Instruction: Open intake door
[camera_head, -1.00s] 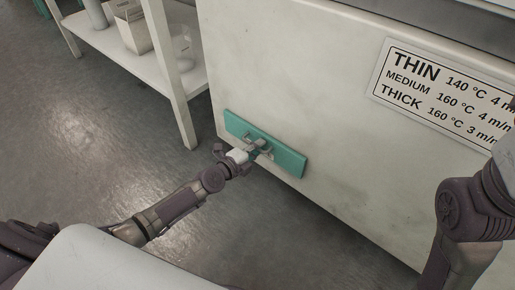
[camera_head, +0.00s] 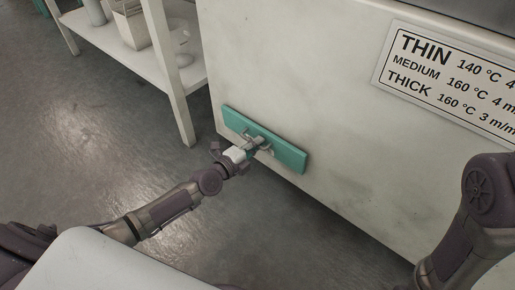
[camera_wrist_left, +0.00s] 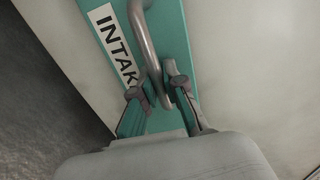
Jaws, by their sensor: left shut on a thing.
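The intake door (camera_head: 288,154) is a teal panel low on the side of a large cream machine. In the left wrist view the teal door (camera_wrist_left: 172,30) bears a white label (camera_wrist_left: 116,45) reading "INTAK", cut off, and a grey curved handle (camera_wrist_left: 146,50). My left gripper (camera_head: 256,146) is at the middle of the door. In the left wrist view its fingers (camera_wrist_left: 158,95) are on either side of the handle's lower end, shut on it. The door looks flush against the machine. My right arm (camera_head: 482,215) shows at the right edge, its gripper out of view.
The cream machine (camera_head: 330,80) fills the middle and right, with a temperature sign (camera_head: 450,75) on it. A white shelf (camera_head: 140,50) with boxes stands at upper left. The grey floor (camera_head: 90,130) is clear at left.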

